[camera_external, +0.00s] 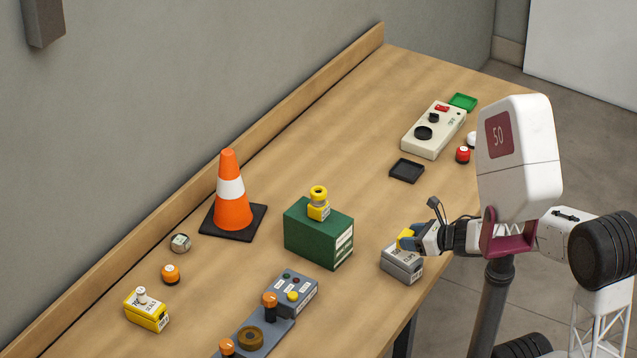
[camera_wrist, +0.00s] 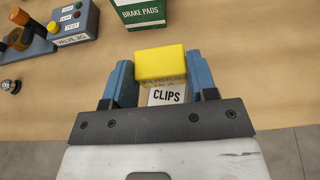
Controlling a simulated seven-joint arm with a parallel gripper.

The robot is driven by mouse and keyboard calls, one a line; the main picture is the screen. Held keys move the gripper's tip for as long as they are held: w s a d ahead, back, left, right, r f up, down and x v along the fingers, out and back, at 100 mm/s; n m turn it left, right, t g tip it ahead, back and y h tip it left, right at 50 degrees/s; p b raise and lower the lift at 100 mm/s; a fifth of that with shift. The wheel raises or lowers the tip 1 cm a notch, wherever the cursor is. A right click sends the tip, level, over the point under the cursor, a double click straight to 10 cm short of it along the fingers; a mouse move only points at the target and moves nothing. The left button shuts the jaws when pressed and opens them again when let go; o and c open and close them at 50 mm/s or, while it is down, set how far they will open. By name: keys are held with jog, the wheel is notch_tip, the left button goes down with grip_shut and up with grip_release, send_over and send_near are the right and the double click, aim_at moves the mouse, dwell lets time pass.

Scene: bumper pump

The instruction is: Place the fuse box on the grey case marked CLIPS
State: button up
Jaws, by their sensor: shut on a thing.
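My gripper (camera_external: 410,239) is at the right side of the table, above the grey case. It is shut on a yellow box, the fuse box (camera_wrist: 160,62), which sits between the blue fingers in the wrist view. Faint lettering shows on its near face. The grey case marked CLIPS (camera_external: 402,266) stands on the table directly below. Its white CLIPS label (camera_wrist: 166,97) shows just under the box in the wrist view. The box is over the case top, at or very near it; I cannot tell whether they touch. My fingers hide part of the case.
A green BRAKE PADS box (camera_external: 318,240) with a yellow item on top stands left of the case. A grey control panel (camera_external: 294,290), a traffic cone (camera_external: 231,190), another yellow box (camera_external: 146,312) and a black tray (camera_external: 407,170) are farther off. The table's front edge is close by.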

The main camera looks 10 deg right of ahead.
jog(key=shift+w+f, duration=0.1)
jog(key=shift+w, duration=0.15)
jog(key=shift+f, duration=1.7)
jog(key=shift+f, duration=0.15)
jog(key=o, duration=0.9)
jog(key=shift+r, duration=0.2)
jog(key=shift+s+d+r, duration=0.1)
jog(key=shift+s+d, duration=0.05)
jog(key=shift+v, duration=5.65)
